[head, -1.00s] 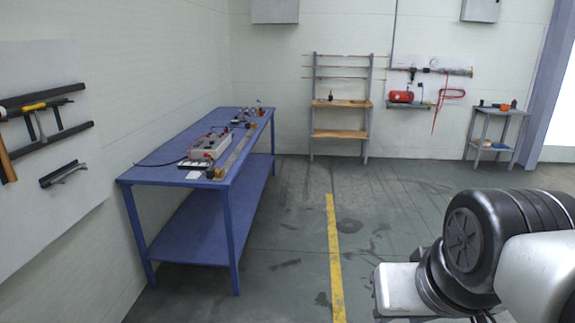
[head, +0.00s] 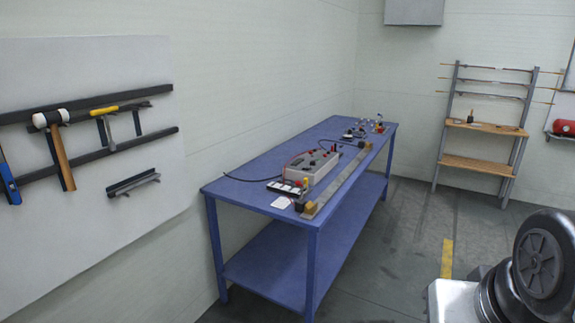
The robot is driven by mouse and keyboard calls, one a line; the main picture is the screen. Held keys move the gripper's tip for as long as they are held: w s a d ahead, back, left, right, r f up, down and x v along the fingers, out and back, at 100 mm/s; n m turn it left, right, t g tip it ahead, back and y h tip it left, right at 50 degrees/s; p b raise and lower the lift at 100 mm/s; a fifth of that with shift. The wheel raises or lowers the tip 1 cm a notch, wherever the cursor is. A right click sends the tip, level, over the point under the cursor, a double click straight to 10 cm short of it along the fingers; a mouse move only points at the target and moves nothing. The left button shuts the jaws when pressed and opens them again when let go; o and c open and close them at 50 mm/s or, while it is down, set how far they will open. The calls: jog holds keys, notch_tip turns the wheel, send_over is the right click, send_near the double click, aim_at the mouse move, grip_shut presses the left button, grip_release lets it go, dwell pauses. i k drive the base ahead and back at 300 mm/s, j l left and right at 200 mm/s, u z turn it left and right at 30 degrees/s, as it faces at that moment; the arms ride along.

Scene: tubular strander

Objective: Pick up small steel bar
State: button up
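A long, thin grey metal bar (head: 338,184) lies along the right edge of the blue table (head: 255,193). I cannot tell if it is the small steel bar; no clearly separate small bar stands out. Small brass-coloured and dark blocks (head: 307,208) sit at its near end. A grey metal piece also sits on a short bracket (head: 133,184) on the wall board. Part of my arm shows at the lower right, well apart from the table. My gripper is out of the picture.
A grey box with red knobs (head: 313,168), a cable and small parts stand on the table. The wall board (head: 90,225) holds a mallet (head: 57,150) and hammer. A rack (head: 485,128) stands at the back. Floor right of the table is clear around a yellow line (head: 447,258).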

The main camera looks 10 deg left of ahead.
aim_at(117, 193)
jog(key=i+u, duration=0.65)
jog(key=u, duration=0.25)
jog(key=i+l+u, duration=0.1)
jog(key=i+u, duration=0.35)
jog(key=i+j+u, duration=0.3)
jog(key=i, duration=0.25)
jog(key=i+u, duration=0.3)
jog(key=i, duration=0.2)
jog(key=i+j+z, duration=0.1)
jog(key=z, duration=0.2)
jog(key=i+j+z, duration=0.15)
jog(key=z, duration=0.2)
jog(key=i, duration=0.1)
